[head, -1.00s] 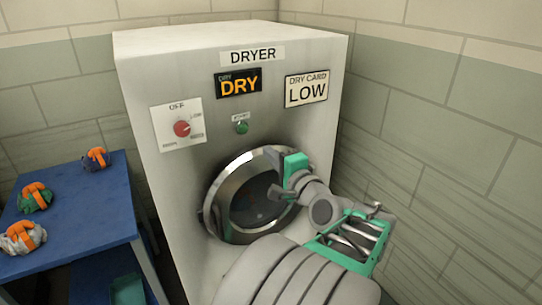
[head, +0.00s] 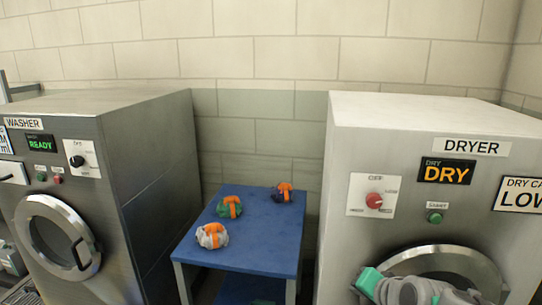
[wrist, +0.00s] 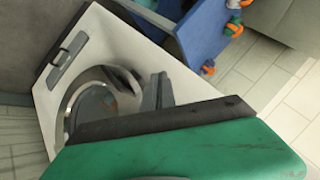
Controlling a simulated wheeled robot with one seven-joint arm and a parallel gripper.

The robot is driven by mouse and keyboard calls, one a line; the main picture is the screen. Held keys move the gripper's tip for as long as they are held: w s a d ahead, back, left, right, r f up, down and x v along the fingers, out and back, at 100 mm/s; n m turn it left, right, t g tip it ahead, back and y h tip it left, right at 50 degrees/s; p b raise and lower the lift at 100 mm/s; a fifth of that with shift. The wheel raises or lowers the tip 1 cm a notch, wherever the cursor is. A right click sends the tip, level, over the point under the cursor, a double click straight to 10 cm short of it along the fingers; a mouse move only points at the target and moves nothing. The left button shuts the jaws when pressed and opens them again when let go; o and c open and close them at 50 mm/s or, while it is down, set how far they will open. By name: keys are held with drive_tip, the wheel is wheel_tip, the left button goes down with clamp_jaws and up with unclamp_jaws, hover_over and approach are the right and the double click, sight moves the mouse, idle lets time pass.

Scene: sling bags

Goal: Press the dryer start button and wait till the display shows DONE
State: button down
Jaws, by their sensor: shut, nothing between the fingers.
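The dryer (head: 340,160) stands at the right in the head view. Its display (head: 447,171) reads DRY in orange letters. The green start button (head: 434,217) sits below the display, above the round door (head: 450,262). My arm crosses the door at the lower edge, and nothing of it touches the button. My gripper (wrist: 158,90) is shut and empty in the wrist view, with a round chrome-ringed door behind it.
A red dial (head: 373,201) is left of the button, and a card (head: 520,194) reading LOW, partly cut off, is at the right. A blue table (head: 265,232) with three sling bags stands between dryer and washer (head: 140,150), whose display reads READY.

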drive_tip(key=s+a+f+n+g+h+p, duration=0.1)
drive_tip(key=s+a+n+g+p, duration=0.1)
drive_tip(key=s+a+n+g, duration=0.4)
drive_tip(key=s+a+n, duration=0.2)
drive_tip(key=s+a, duration=0.2)
drive_tip(key=s, duration=0.2)
drive_tip(key=shift+a+n, duration=0.4)
idle(6.4)
